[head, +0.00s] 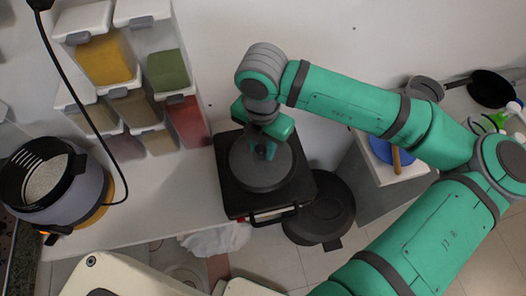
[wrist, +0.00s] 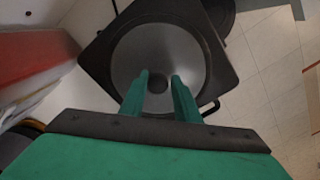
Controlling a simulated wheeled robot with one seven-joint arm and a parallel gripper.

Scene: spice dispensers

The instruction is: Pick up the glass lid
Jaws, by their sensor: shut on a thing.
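The glass lid (head: 260,171) is a round, dark grey disc over a black square appliance (head: 238,203) in the head view. In the wrist view the lid (wrist: 185,55) fills the middle, with a dark round knob at its near centre. My gripper (wrist: 159,84) has its two green fingers on either side of the knob, shut on it. In the head view my gripper (head: 262,150) reaches down onto the lid from above. Whether the lid is lifted off what lies under it I cannot tell.
Spice dispensers (head: 105,60) stand to the left of the appliance. A grey cooker (head: 50,190) is at the far left. A dark round pan or lid (head: 322,212) lies lower right of the appliance. A blue plate (head: 385,151) is farther right. White counter is bare left of the appliance.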

